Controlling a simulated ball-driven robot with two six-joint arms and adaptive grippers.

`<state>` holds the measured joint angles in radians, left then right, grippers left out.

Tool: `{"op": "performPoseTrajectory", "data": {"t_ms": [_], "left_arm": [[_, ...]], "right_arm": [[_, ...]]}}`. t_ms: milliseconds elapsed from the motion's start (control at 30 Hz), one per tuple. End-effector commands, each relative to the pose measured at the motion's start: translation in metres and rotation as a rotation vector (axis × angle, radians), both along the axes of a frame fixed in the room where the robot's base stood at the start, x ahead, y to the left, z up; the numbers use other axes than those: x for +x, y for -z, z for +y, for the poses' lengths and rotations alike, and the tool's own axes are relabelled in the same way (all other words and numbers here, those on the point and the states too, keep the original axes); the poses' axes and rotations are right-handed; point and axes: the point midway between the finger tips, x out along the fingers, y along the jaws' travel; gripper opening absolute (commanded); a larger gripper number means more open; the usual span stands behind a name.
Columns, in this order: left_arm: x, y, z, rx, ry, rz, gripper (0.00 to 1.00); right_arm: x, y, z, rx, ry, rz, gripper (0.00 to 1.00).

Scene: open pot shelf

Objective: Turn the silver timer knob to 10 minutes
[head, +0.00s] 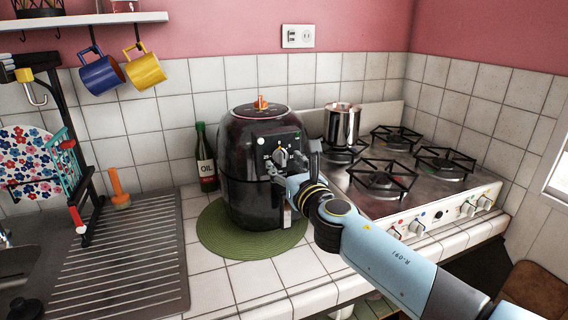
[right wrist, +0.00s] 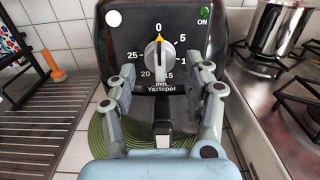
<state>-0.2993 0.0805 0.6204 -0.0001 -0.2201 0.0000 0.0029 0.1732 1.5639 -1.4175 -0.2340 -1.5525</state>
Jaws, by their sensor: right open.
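The silver timer knob (right wrist: 159,55) is on the front panel of a black air fryer (head: 241,185). In the right wrist view its yellow pointer is up at the 0 mark, with numbers such as 5, 15, 20 and 25 around it. My right gripper (right wrist: 164,82) is open, with one finger on each side just below and in front of the knob; I cannot tell whether it touches. In the head view the right gripper (head: 284,172) partly covers the panel. My left gripper is not in view.
The air fryer stands on a green round mat (head: 215,236). A gas stove (head: 405,190) with a steel pot (head: 342,126) is to the right. An oil bottle (head: 206,160) stands behind left. A draining board (head: 130,270) is at left.

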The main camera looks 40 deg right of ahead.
Motion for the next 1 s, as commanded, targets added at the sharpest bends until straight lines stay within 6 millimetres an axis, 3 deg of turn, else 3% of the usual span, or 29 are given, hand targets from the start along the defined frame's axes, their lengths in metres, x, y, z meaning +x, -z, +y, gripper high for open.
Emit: {"op": "performPoseTrajectory", "data": {"t_ms": [133,433,800,1000], "left_arm": [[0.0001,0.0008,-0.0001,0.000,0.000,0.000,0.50],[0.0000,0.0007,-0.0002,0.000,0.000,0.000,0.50],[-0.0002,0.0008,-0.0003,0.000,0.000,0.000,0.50],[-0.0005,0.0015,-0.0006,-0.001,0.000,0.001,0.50]], "right_arm": [[0.0110,-0.0002,-0.0029,0.001,0.001,0.000,0.51],[0.0126,0.0000,-0.0033,0.002,0.001,0.000,0.50],[0.0124,0.0000,-0.0033,0.002,0.001,0.000,0.02],[0.0123,0.0002,-0.0031,0.015,0.001,-0.003,0.02]]}}
